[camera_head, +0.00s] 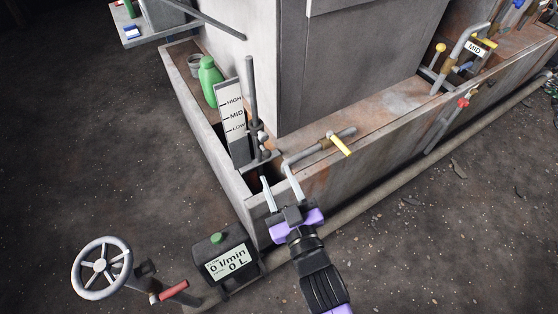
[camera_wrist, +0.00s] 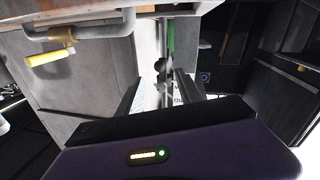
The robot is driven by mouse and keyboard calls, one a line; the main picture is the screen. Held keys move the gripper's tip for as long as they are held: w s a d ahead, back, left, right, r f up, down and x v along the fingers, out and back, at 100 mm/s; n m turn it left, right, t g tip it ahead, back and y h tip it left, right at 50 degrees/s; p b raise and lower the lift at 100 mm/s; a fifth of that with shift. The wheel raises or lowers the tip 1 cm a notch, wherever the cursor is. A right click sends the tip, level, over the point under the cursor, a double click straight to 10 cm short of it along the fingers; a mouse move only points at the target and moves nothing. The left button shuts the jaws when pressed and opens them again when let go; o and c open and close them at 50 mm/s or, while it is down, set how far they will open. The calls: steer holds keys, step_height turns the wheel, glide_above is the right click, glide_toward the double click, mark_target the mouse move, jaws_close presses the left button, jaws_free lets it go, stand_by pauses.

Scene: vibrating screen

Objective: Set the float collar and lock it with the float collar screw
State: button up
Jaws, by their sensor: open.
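A thin upright grey rod (camera_head: 252,88) stands beside a white level plate (camera_head: 234,104) marked HIGH, MID and LOW. Dark knobby parts (camera_head: 263,138), which look like the float collar and its screw, sit low on the rod near the LOW mark. I cannot tell collar from screw. They also show as a dark shape in the wrist view (camera_wrist: 160,71), beyond my fingertips. My gripper (camera_head: 277,177) is open and empty, just in front of and below these parts, apart from them. Its two fingers point towards the rod in the wrist view.
A bent pipe with a yellow-handled valve (camera_head: 340,145) lies close right of my gripper. A concrete trough wall (camera_head: 210,148) runs around the machine. A flow meter (camera_head: 228,262) and a handwheel (camera_head: 102,268) stand at lower left. A green bottle (camera_head: 209,80) stands behind the plate.

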mark_target(268, 157)
steer(key=shift+b+x, duration=0.7)
steer(key=shift+x, duration=2.45)
jaws_close()
